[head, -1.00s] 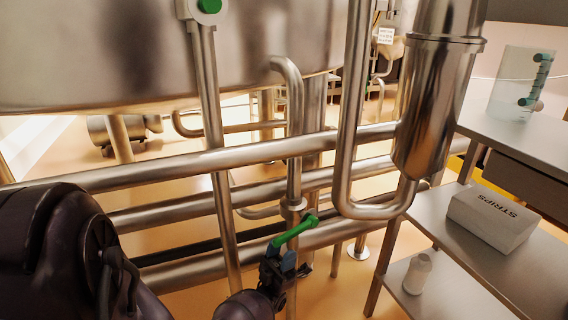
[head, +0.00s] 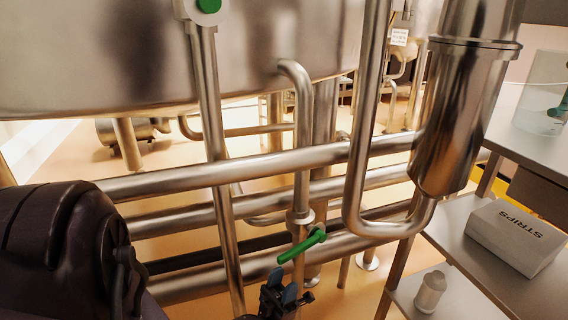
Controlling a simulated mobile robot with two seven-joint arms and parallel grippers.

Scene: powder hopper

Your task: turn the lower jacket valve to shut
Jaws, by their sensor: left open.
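The lower jacket valve shows as a green lever (head: 300,247) at the foot of the bent vertical pipe, in the lower middle of the head view. The lever slants across the pipe, its left end lower and its right end higher. My left gripper (head: 284,295) is open just below the lever, its blue finger pads a little apart from the green handle. It appears empty. The valve body behind the lever is mostly hidden. My right gripper is not in view.
Steel pipes (head: 240,172) run across behind the valve, and an upright pipe (head: 218,160) stands close to its left. A looped pipe (head: 378,229) and a steel cylinder (head: 452,120) are at right. A shelf holds a STRIPS box (head: 514,238) and a white bottle (head: 430,291).

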